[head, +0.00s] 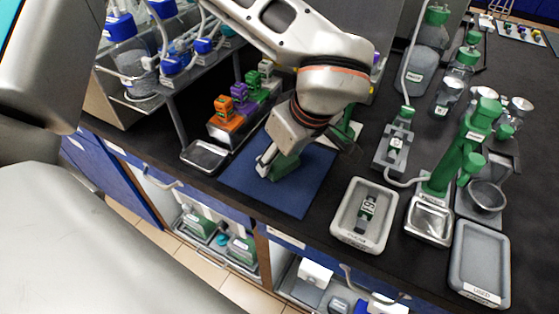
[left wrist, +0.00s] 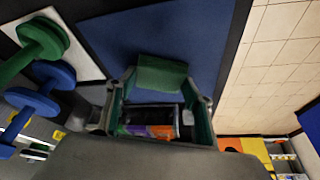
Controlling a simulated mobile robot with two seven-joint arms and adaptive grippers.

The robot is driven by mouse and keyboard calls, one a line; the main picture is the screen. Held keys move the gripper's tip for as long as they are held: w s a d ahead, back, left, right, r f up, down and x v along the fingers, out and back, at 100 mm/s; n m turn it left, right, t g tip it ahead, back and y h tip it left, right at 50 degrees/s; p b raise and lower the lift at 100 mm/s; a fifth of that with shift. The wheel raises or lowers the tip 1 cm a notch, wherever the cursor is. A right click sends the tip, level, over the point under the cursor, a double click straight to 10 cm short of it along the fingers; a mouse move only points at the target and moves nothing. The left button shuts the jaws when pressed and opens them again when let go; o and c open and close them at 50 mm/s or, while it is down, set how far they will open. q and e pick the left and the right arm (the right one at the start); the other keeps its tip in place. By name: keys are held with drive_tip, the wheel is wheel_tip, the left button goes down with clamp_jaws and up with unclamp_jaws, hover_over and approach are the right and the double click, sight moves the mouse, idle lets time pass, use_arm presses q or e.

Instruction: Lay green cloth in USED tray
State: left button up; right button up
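The green cloth (head: 285,165) is a small folded-looking pad at the blue mat, partly hidden in the head view by my left gripper (head: 268,166). In the left wrist view the cloth (left wrist: 161,74) shows between the tips of my left gripper (left wrist: 167,88), over the mat. The fingers stand well apart, one on each side of the cloth. I cannot tell whether they press on it or whether it rests on the mat. The USED tray (head: 482,258) is a grey, empty tray at the lower right of the head view. My right gripper is not in view.
The blue mat (head: 290,202) lies near the bench's front edge. A tray with a small device (head: 364,214), a metal pan (head: 430,222) and a green stand (head: 455,160) lie between the mat and USED tray. Coloured clamps (head: 229,107) stand left of the gripper.

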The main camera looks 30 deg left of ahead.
sight(281, 161)
use_arm(q)
drive_tip(key=shift+c, duration=0.4)
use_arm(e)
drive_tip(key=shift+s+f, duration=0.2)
use_arm(q)
drive_tip(key=shift+r, duration=0.2)
use_arm(e)
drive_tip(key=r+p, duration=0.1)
drive_tip(key=p, duration=0.1)
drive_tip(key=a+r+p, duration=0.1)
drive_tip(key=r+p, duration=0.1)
drive_tip(key=p, duration=0.1)
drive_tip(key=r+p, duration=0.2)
drive_tip(key=p, duration=0.1)
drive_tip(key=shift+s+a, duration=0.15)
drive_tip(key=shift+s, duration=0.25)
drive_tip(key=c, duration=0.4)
use_arm(q)
wheel_tip(281, 161, up, 17)
drive_tip(key=w+a+m+t+h, duration=0.1)
drive_tip(key=a+m+t+h, duration=0.1)
drive_tip(key=m, duration=0.8)
drive_tip(key=shift+w+m+t+h, duration=0.25)
drive_tip(key=shift+m+t+h, duration=0.15)
drive_tip(key=shift+h, duration=0.2)
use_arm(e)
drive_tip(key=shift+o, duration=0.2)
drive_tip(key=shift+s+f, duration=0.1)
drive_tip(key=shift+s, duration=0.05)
